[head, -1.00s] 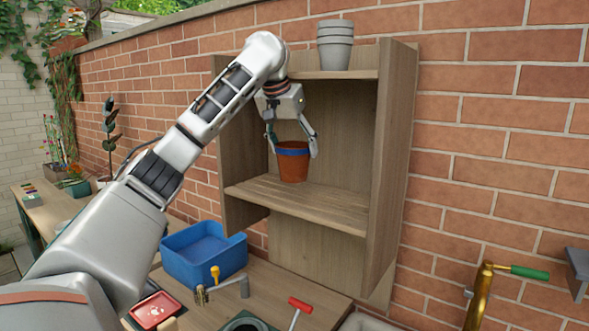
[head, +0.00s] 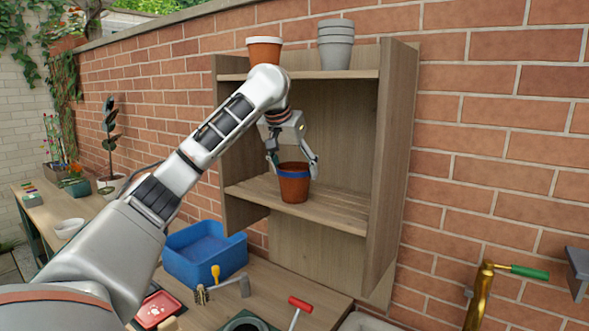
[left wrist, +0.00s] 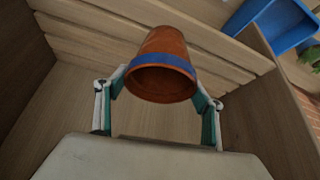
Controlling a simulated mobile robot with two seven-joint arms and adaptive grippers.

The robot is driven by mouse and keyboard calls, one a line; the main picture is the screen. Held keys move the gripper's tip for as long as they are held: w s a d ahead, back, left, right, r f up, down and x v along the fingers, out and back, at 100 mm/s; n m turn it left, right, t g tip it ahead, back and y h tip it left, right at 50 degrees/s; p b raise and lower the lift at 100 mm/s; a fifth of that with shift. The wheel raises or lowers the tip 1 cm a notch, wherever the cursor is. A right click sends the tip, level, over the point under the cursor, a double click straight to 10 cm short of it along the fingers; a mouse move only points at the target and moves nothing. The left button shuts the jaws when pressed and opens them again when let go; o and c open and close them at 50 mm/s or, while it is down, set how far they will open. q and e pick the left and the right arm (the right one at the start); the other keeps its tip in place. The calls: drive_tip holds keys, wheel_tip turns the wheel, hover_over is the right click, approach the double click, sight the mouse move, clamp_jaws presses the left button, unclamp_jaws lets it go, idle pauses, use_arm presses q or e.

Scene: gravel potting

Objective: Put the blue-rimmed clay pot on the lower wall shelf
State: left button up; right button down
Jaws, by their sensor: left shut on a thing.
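The blue-rimmed clay pot (head: 293,186) is upright at the lower wall shelf (head: 330,208), inside the wooden wall unit. Its base appears to be at the shelf boards; I cannot tell for sure whether it touches them. My left gripper (head: 294,165) reaches down from above and is shut on the pot, with a finger on either side of its rim. In the left wrist view the pot (left wrist: 163,70) sits between the fingers of the left gripper (left wrist: 160,105), the slatted shelf behind it. My right gripper is not in view.
A white-rimmed terracotta pot (head: 264,52) and stacked grey pots (head: 335,45) stand on the upper shelf (head: 325,74). Below are a blue bin (head: 205,255), a red-handled tool (head: 299,305) and a brass tap (head: 480,295). The lower shelf is clear right of the pot.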

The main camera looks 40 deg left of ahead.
use_arm(q)
drive_tip(key=shift+f, duration=0.1)
drive_tip(key=o, duration=1.4)
drive_tip(key=shift+s+r, duration=0.15)
drive_tip(key=shift+r, duration=0.3)
drive_tip(key=v, duration=1.1)
drive_tip(key=shift+d+r, duration=0.1)
drive_tip(key=shift+s, duration=0.1)
